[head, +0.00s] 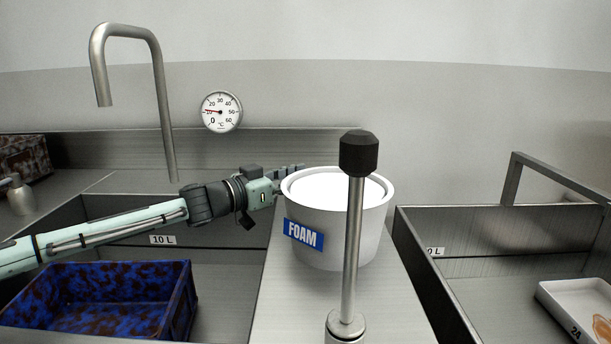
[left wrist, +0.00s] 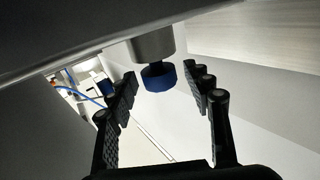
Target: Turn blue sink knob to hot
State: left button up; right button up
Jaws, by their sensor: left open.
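The blue knob (left wrist: 160,77) shows in the left wrist view, on the end of a grey metal fitting (left wrist: 151,44). My left gripper (left wrist: 163,84) is open, with one finger on each side of the knob and visible gaps between. I cannot tell how deep the knob sits between the fingers. In the head view my left gripper (head: 290,171) reaches behind the white FOAM tub (head: 330,255), and the blue knob is not visible there. A round temperature dial (head: 221,112) on the wall has its red needle near 10. My right gripper is not in view.
A metal post with a black top (head: 359,154) stands in front of the tub. A bent metal spout (head: 157,90) rises at the left. A blue-brown crate (head: 95,300) sits in the left basin. A white tray (head: 575,310) lies in the right basin.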

pick_arm(q)
jog(key=v, duration=1.1)
jog(key=shift+a, duration=0.2)
jog(key=shift+s, duration=0.15)
